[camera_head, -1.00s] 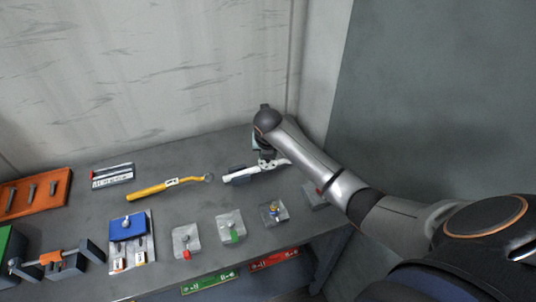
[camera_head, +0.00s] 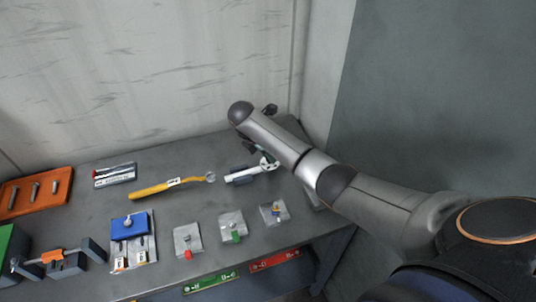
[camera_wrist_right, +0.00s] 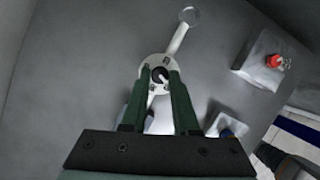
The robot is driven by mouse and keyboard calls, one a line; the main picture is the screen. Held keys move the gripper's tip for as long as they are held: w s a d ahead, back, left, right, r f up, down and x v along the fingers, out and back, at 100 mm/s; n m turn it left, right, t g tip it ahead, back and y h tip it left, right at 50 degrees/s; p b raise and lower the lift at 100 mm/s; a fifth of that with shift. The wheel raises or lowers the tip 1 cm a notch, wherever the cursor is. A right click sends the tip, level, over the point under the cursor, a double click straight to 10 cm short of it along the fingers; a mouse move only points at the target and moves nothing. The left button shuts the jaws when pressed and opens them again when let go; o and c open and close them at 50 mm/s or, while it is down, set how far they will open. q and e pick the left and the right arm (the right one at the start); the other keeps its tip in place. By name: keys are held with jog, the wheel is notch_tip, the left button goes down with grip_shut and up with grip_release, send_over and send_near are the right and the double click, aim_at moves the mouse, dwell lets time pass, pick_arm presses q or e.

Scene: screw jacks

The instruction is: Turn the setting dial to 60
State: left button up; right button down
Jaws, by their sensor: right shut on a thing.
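A white-handled tool (camera_head: 243,176) lies on the grey bench, with a round pale dial (camera_head: 269,163) at its right end. In the right wrist view the dial (camera_wrist_right: 160,68) is a pale disc with a dark centre, and a bar with a ringed end runs from it. Its scale marks are too small to read, so I cannot tell the setting. The green fingers of my right gripper (camera_wrist_right: 157,82) come down on both sides of the dial and are shut on it. In the head view my arm partly hides this gripper. My left gripper is not in view.
A yellow-handled tool (camera_head: 155,187) lies to the left. Several small plates with coloured knobs, such as the green one (camera_head: 232,228), line the front edge. An orange tray (camera_head: 40,205) stands far left. The wall is close behind; bare bench lies in between.

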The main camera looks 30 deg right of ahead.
jog(key=shift+w+m, duration=0.1)
jog(key=shift+m, duration=0.6)
jog(key=shift+g, duration=0.3)
jog(key=c, duration=0.7)
grip_release()
jog(key=shift+o, duration=0.2)
jog(key=shift+r, duration=0.1)
jog(key=v, duration=1.2)
jog(key=shift+a, duration=0.15)
jog(key=shift+r, duration=0.1)
